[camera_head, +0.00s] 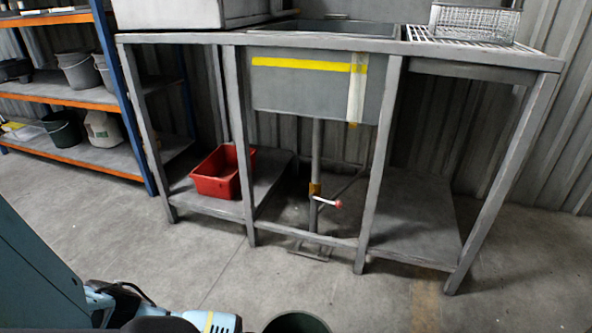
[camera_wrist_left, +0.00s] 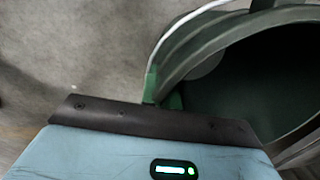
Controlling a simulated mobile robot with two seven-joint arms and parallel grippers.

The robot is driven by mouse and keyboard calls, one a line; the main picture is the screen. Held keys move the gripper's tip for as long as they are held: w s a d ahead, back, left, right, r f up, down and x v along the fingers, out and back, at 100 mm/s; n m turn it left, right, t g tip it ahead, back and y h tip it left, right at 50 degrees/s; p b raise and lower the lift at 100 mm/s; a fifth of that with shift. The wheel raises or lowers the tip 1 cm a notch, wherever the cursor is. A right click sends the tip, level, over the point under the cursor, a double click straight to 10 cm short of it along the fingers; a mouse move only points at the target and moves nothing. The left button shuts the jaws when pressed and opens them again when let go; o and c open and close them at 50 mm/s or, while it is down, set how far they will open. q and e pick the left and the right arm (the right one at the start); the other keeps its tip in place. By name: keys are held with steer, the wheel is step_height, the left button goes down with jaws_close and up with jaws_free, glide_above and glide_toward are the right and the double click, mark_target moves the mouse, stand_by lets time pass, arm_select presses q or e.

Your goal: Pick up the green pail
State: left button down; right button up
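The green pail (camera_head: 297,322) stands at the bottom edge of the head view, cut off by the frame, with only its round rim and dark inside showing. In the left wrist view the pail (camera_wrist_left: 245,75) fills the right side, with its dark green rim, a thin pale handle wire and a green lug close to my gripper's black edge. My left gripper (camera_head: 222,322) is just left of the pail in the head view. Its fingertips are not clear in either view, so I cannot tell whether it is open or touches the pail. My right gripper is not in view.
A metal sink table (camera_head: 232,130) stands ahead, with a red bin (camera_head: 216,180) on its low shelf. A shelf rack (camera_head: 70,96) at the left holds grey buckets and another dark green bucket (camera_head: 62,128). The concrete floor (camera_head: 190,240) before the table is clear.

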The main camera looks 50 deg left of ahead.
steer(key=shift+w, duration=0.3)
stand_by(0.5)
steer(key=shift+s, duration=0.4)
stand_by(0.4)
arm_select(q)
steer(key=shift+r, duration=0.15)
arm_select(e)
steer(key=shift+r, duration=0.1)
